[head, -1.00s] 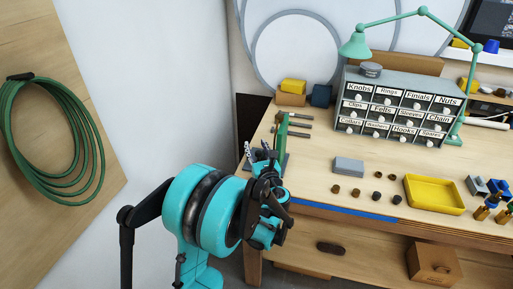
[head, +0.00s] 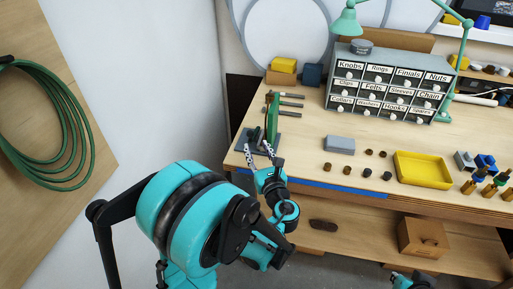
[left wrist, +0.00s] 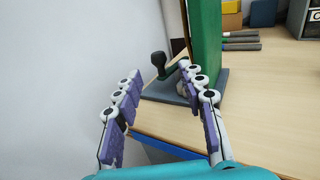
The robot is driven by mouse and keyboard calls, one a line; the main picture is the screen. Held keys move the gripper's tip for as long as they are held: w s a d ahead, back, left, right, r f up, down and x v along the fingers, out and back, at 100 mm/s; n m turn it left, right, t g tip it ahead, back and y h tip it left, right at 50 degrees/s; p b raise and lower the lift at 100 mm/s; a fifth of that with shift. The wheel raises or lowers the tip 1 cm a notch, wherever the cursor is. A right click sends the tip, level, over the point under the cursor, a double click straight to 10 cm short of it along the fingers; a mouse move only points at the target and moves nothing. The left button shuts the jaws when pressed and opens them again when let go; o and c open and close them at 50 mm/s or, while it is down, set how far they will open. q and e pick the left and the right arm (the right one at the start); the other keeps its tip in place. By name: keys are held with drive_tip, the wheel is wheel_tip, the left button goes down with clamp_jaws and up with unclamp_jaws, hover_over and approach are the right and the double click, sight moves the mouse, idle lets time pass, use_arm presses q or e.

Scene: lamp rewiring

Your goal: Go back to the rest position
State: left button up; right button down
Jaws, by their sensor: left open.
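My left gripper (head: 259,147) is at the left end of the workbench (head: 310,165), near its front edge. In the left wrist view its two jointed fingers (left wrist: 158,72) are spread apart with nothing between them. Beyond them stands a green upright fixture (left wrist: 207,45) on a grey base plate, with a black-knobbed lever (left wrist: 158,60) beside it. The same green fixture (head: 273,115) shows just behind the fingers in the head view. Whether a finger touches it I cannot tell. A teal piece of my right arm (head: 412,282) shows at the bottom edge; no right fingers are visible.
A drawer cabinet (head: 388,86) with a green lamp (head: 347,20) stands at the back. A grey block (head: 340,143), several small knobs and a yellow tray (head: 423,170) lie on the bench. A green hose (head: 85,150) hangs at left. A wooden box (head: 423,238) sits below.

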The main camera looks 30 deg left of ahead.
idle(0.3)
use_arm(q)
drive_tip(key=shift+s+a+f+n+g, duration=0.2)
drive_tip(key=shift+n+g, duration=0.1)
drive_tip(key=shift+n, duration=0.3)
drive_tip(key=s+f+n+g+h, duration=0.4)
drive_tip(key=s+n, duration=0.3)
drive_tip(key=n, duration=0.5)
drive_tip(key=s+d+f+n+g+h, duration=0.1)
drive_tip(key=s+d+n+h, duration=0.7)
drive_tip(key=s+d+n, duration=0.3)
drive_tip(key=n, duration=0.3)
drive_tip(key=shift+s+d+f, duration=0.2)
drive_tip(key=shift+d, duration=0.05)
